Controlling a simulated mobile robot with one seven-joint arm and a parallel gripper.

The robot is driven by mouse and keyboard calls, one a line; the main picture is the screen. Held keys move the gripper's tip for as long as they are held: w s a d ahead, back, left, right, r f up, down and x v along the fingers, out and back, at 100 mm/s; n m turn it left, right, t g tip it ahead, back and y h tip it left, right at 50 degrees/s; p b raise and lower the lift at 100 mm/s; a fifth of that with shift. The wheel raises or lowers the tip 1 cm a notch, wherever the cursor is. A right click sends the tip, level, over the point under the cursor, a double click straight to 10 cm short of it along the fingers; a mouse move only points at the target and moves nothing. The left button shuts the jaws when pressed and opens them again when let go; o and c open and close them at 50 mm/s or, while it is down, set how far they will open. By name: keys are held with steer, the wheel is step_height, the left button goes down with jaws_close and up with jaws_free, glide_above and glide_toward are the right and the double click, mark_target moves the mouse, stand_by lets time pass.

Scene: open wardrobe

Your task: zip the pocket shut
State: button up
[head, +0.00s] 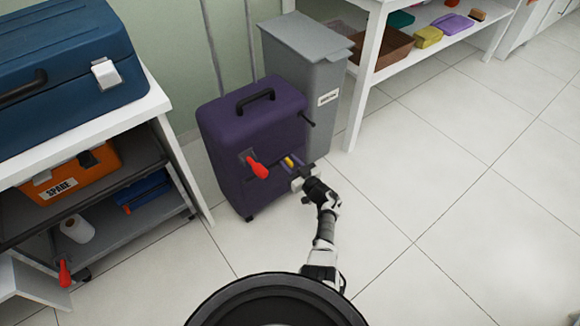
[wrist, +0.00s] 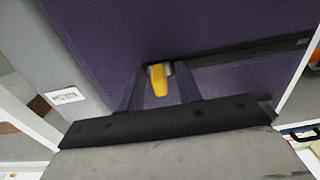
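A purple suitcase (head: 235,135) stands upright on the floor, with a pocket on its front. A yellow zip pull (head: 290,161) shows on the front; it also shows in the wrist view (wrist: 159,82). In the wrist view, a dark strip (wrist: 245,52) runs from the pull to the right across the purple face. My gripper (head: 291,163) is at the suitcase front. Its two fingers (wrist: 158,90) stand on either side of the yellow pull, with gaps visible, so it looks open around the pull. I cannot tell whether the fingertips touch the fabric.
A red tag (head: 257,168) hangs on the suitcase front. A grey bin (head: 312,80) stands close behind it on the right. A shelf unit (head: 130,112) with a blue toolbox (head: 70,70) is on the left, and a white shelf (head: 371,60) is at the back right. The floor at right is clear.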

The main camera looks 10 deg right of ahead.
steer(key=shift+w+a, duration=0.1)
steer(key=shift+w, duration=0.05)
steer(key=shift+c, duration=0.4)
jaws_close()
